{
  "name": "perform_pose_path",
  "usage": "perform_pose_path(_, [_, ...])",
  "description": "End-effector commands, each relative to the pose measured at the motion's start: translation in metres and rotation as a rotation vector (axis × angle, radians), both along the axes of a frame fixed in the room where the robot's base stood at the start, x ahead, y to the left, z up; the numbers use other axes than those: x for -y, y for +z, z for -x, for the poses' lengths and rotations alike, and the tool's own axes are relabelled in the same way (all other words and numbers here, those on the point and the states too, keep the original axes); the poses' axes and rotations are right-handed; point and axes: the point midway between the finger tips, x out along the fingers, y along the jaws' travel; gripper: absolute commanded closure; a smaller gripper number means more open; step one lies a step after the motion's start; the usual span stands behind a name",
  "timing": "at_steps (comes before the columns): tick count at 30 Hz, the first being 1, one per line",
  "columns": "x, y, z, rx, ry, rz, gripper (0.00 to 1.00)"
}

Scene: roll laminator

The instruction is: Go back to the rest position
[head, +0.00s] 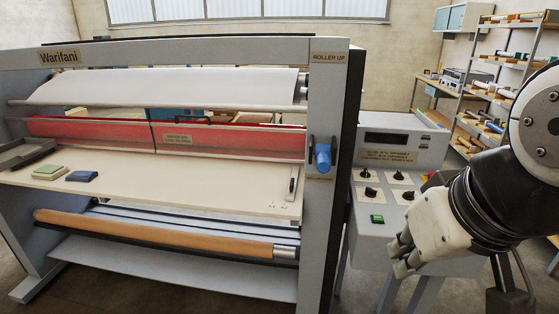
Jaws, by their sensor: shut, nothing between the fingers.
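My gripper (400,258) is at the right of the head view, at the end of my white and black arm. It is shut and empty. It is in front of the lower part of the grey control console (350,226). The fingertips point down and left, below the green button (377,219). Whether they touch the console cannot be told from this view. The roll laminator (328,215) stands to the left, with a blue handle (323,156) on its right post.
The laminator's table (200,193) holds a green pad (47,172), a blue pad (81,176) and a dark tray (24,153). The console carries several black knobs (370,192) and a dark display (386,138). Shelves (515,62) stand at the back right. Open floor shows at bottom left.

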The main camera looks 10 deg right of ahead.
Motion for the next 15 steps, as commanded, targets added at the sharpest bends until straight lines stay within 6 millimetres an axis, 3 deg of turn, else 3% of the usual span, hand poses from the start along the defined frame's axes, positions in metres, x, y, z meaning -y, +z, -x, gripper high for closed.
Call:
perform_pose_path(8, [0.000,0.042,0.048,0.001,0.000,0.000,1.00])
perform_pose_path(15, [0.000,0.042,0.049,0.000,0.000,0.000,1.00])
